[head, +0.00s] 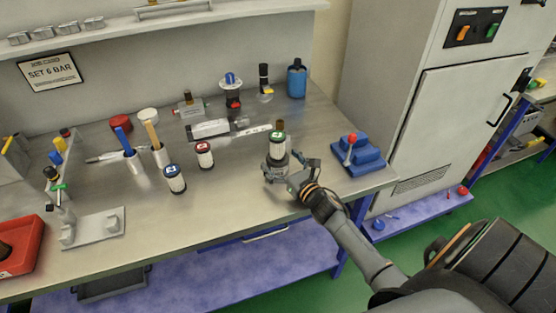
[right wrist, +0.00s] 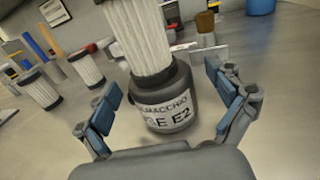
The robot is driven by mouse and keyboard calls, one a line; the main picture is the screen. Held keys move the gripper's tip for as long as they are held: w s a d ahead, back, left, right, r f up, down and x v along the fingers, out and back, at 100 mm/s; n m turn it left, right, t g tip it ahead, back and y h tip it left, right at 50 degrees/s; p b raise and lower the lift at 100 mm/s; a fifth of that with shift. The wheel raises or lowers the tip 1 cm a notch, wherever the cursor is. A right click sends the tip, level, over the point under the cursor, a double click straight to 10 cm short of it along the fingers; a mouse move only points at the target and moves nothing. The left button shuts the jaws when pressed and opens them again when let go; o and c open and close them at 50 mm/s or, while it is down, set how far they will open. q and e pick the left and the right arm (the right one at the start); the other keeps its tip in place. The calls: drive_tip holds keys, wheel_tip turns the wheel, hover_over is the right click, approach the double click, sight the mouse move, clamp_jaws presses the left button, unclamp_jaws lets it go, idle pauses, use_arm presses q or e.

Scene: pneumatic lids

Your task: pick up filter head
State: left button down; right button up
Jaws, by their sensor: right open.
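A dark grey cylindrical piece (right wrist: 165,100) with a white label sits between the fingers of my right gripper (right wrist: 162,78) in the right wrist view; I take it for the filter head. A white pleated filter cartridge (right wrist: 140,40) rises from it. In the head view the cartridge with a green-marked cap (head: 278,143) stands near the bench's front right. My right gripper (head: 288,173) is there too, around its grey lower part. The fingers are open, one on each side, and gaps show beside the piece. My left gripper is not in view.
Cartridges with a red cap (head: 204,154) and a blue cap (head: 174,178) stand to the left. A blue block with a red-knobbed lever (head: 358,153) is to the right. A blue bottle (head: 297,78) stands behind. The bench (head: 225,210) is clear front left of the gripper.

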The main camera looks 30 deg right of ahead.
drive_tip(key=shift+w+f, duration=0.1)
drive_tip(key=shift+w, duration=0.6)
drive_tip(key=shift+s, duration=0.1)
drive_tip(key=shift+c, duration=1)
drive_tip(key=c, duration=1.4)
drive_tip(key=shift+c, duration=0.3)
